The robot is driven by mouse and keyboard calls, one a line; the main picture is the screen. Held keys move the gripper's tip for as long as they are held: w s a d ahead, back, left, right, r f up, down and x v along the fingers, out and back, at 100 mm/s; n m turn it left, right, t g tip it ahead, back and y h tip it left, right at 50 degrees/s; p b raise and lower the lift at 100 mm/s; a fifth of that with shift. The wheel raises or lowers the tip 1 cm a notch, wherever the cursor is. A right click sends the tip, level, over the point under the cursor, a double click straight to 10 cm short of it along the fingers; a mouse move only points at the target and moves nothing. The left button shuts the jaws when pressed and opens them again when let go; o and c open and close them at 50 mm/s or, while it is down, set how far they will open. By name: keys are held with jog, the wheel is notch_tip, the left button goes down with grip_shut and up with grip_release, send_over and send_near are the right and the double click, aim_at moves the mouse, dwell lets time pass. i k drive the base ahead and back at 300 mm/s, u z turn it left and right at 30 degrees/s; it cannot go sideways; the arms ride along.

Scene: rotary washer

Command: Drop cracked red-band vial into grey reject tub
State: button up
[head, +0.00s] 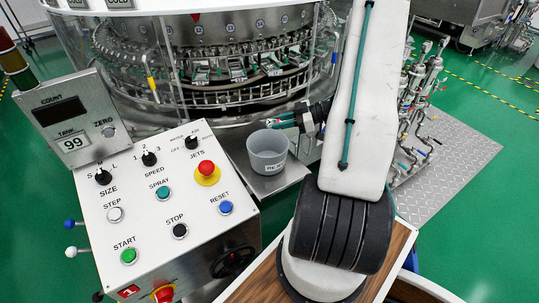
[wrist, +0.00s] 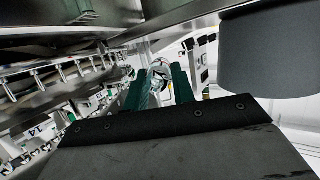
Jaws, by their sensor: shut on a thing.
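My gripper (head: 284,121) is shut on a small clear vial (wrist: 160,78), held between its teal fingers (wrist: 158,90) in the wrist view. In the head view a tiny red spot shows at the fingertips; the crack is too small to make out. The grey reject tub (head: 267,162) stands on a steel shelf just below and in front of the gripper in the head view, open at the top. In the wrist view the tub (wrist: 270,55) is at the upper right, to the side of the fingers. The vial is outside the tub.
The rotary washer (head: 225,70) with its ring of numbered stations stands behind the gripper. A white control panel (head: 155,195) with knobs and buttons is at the left of the tub. The steel shelf (head: 275,186) has some bare room around the tub. Piping (head: 415,110) stands at the right.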

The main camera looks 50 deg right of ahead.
aim_at(268, 168)
jog(key=k, duration=1)
